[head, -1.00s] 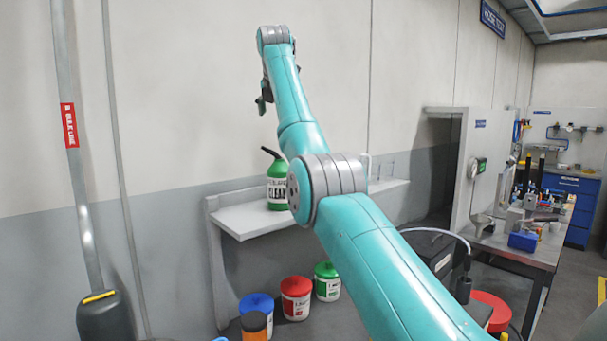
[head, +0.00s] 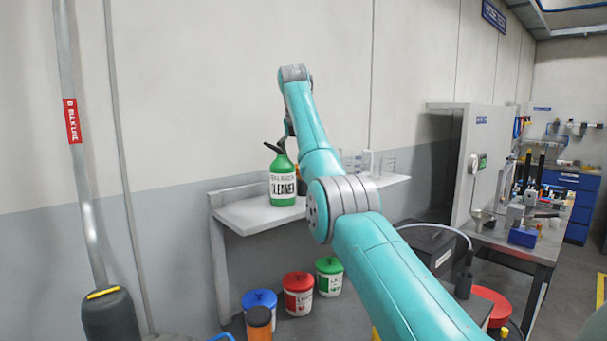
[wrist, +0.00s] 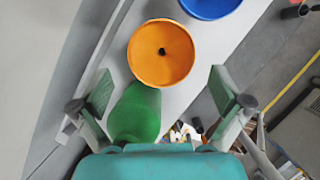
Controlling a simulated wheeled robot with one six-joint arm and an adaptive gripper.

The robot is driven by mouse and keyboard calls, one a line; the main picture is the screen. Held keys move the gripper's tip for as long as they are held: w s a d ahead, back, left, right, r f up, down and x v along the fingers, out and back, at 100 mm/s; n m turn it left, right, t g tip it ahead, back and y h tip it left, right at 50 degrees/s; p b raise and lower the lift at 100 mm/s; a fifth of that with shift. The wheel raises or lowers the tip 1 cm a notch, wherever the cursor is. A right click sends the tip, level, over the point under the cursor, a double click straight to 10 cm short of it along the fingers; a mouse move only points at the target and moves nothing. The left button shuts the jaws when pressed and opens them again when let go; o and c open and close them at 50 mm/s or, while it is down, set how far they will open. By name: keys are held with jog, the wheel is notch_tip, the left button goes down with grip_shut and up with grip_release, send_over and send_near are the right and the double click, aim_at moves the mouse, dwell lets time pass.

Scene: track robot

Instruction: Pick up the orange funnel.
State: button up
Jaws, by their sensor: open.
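The orange funnel (wrist: 143,63) shows in the wrist view as a round bowl with a dark hole at its middle, near the top centre. It lies on a pale grey shelf (wrist: 203,108). My gripper (wrist: 170,88) is open and empty, with its fingers spread to the left and right just below the funnel in the picture. The fingers appear apart from it.
A green cleaner bottle (head: 283,180) stands on the shelf, and its green body (wrist: 134,112) lies close below the funnel in the wrist view. A blue funnel-like bowl (wrist: 210,5) is at the upper right. Blue, red (head: 298,293) and green lidded tubs stand below the shelf.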

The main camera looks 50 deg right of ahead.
jog(key=x, duration=0.4)
jog(key=shift+d+f, duration=0.2)
jog(key=shift+d, duration=0.1)
jog(key=c, duration=0.8)
jog(key=shift+r, duration=0.15)
